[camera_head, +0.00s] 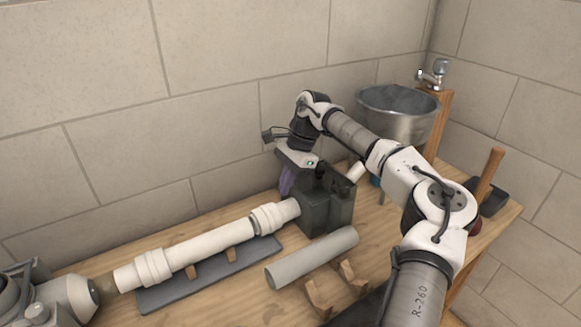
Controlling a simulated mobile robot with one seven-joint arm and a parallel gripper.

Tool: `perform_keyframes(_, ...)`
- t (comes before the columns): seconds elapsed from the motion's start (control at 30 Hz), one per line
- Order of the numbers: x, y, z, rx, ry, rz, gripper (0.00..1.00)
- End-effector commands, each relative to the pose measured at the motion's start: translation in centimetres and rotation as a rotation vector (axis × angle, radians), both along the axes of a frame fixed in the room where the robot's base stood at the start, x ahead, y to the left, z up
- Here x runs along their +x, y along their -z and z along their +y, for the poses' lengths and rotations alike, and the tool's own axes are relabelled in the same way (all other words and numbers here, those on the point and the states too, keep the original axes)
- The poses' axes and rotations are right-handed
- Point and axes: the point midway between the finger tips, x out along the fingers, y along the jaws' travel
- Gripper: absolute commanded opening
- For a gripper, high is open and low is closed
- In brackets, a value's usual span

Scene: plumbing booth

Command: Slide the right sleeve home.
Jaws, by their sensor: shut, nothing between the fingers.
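A long white pipe (210,245) lies across the bench on wooden rests over a dark grey base plate. The right sleeve (269,218) is a wide white collar around the right end of this run. A narrower white stub (289,208) shows between it and a dark box-shaped block (325,207). The left sleeve (153,268) sits around the pipe's left end.
A loose grey pipe (312,257) lies on wooden cradles (318,298) in front. A metal bucket (400,115) and a tap (437,72) on a wooden post stand behind my arm. A wooden handle (490,172) rises by a black tray (489,198) at right. A grey fitting (50,296) is at left.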

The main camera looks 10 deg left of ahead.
Motion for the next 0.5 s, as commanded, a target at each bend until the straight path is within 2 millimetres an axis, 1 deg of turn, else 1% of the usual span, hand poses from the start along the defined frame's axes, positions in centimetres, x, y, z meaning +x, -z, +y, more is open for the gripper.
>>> perform_keyframes(0.1, -0.4, 1.4, 0.4, 0.000, -0.001, 0.000, 0.00)
perform_keyframes(0.2, -0.6, 2.1, 0.6, 0.000, -0.001, 0.000, 0.00)
perform_keyframes(0.33, -0.7, 2.5, 0.7, 0.001, 0.000, -0.001, 0.00)
perform_keyframes(0.5, -0.7, 2.5, 0.8, 0.001, 0.000, -0.001, 0.00)
